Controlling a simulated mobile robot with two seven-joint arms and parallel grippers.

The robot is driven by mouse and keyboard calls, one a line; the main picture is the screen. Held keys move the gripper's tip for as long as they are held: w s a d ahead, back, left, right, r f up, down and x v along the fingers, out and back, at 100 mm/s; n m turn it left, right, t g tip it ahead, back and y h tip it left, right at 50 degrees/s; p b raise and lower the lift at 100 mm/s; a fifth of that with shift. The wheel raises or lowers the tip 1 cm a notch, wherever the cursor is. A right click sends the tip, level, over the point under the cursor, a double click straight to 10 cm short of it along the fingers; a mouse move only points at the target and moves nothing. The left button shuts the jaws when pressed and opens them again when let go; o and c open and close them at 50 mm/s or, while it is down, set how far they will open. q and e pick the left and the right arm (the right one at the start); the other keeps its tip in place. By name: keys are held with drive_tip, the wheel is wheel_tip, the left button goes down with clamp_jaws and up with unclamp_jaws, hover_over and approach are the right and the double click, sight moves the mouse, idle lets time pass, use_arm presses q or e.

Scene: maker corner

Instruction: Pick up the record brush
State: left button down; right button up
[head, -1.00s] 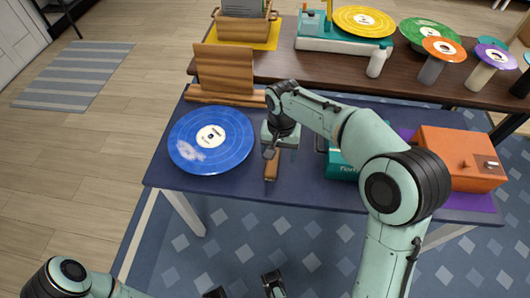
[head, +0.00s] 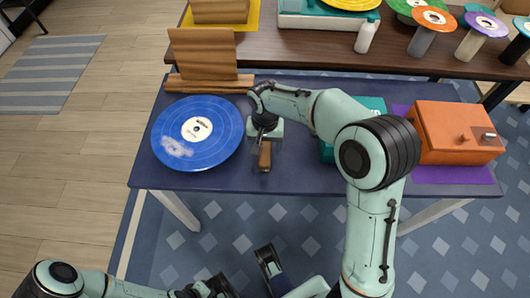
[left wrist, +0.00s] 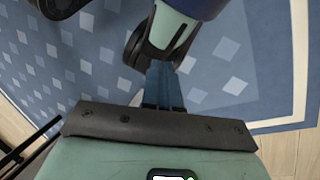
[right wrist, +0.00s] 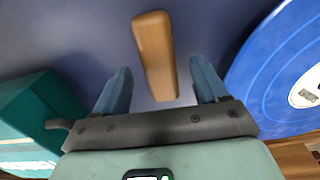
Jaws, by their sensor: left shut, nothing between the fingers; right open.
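The record brush (head: 265,157) is a wooden-brown bar lying on the dark blue table, right of the blue record. In the right wrist view the brush (right wrist: 156,55) lies lengthwise, its near end between the two blue fingers. My right gripper (head: 264,142) is over the brush, pointing down. In the right wrist view its fingers (right wrist: 161,85) are spread apart with a gap on both sides of the brush. My left gripper (left wrist: 163,75) is shut and empty, over the patterned rug, away from the table.
A blue record (head: 198,132) lies left of the brush, with a wooden stand (head: 206,66) behind it. A teal box (head: 368,104) and an orange box (head: 456,133) stand to the right. A brown table (head: 300,54) with records is behind.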

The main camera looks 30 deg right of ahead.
sight(265, 149)
wheel_tip(265, 149, down, 4)
drive_tip(key=shift+r+b, duration=0.1)
drive_tip(key=shift+b, duration=0.3)
use_arm(q)
drive_tip(key=shift+w+a+f+t, duration=0.2)
drive_tip(key=shift+w+f, duration=0.15)
drive_tip(key=shift+w, duration=0.15)
drive_tip(key=shift+w+a+f+t, duration=0.1)
drive_tip(key=shift+w+a+f, duration=0.1)
drive_tip(key=shift+w+f, duration=0.2)
use_arm(e)
drive_tip(key=c, duration=1.1)
drive_tip(key=shift+r, duration=0.15)
